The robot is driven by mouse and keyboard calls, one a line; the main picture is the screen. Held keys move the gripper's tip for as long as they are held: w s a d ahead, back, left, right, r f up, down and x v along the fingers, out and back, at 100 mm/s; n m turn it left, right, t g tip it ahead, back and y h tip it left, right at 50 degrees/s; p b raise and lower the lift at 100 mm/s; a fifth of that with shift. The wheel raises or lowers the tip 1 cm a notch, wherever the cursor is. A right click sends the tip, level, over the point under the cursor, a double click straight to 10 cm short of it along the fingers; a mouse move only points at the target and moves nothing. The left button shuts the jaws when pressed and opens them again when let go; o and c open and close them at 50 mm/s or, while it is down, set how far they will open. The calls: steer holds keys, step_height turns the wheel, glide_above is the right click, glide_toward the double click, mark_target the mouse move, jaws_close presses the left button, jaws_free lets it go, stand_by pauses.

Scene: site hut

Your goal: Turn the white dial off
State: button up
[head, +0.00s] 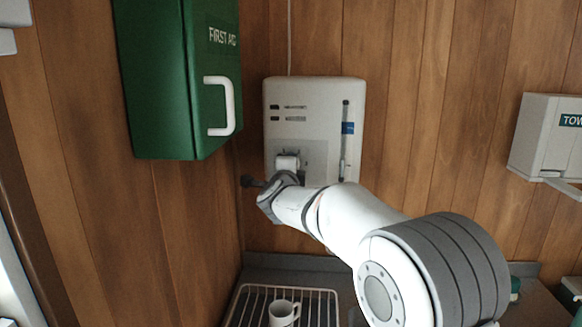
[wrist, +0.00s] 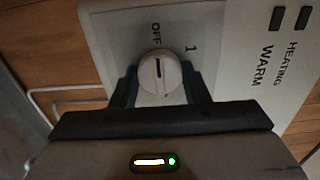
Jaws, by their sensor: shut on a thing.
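The white dial (wrist: 160,87) is round, with a dark pointer line, and sits on a grey plate of the white wall heater (wrist: 232,72). In the wrist view the line points up toward the word OFF; the figure 1 is to the right of it. My gripper (wrist: 160,78) is shut on the dial, with one dark finger on each side. In the head view the white heater (head: 315,98) hangs on the wood wall, and my gripper (head: 287,170) reaches its lower left part. The dial's markings cannot be read there.
A white towel dispenser (head: 545,130) is on the right wall. Below, a white mug (head: 281,314) stands on a wire rack (head: 240,300).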

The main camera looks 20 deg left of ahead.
stand_by(0.5)
steer(key=o, duration=1)
steer(key=shift+c, duration=0.2)
steer(key=b+v, duration=0.3)
steer(key=v, duration=0.4)
steer(key=shift+s, duration=0.4)
steer(key=shift+d, duration=0.1)
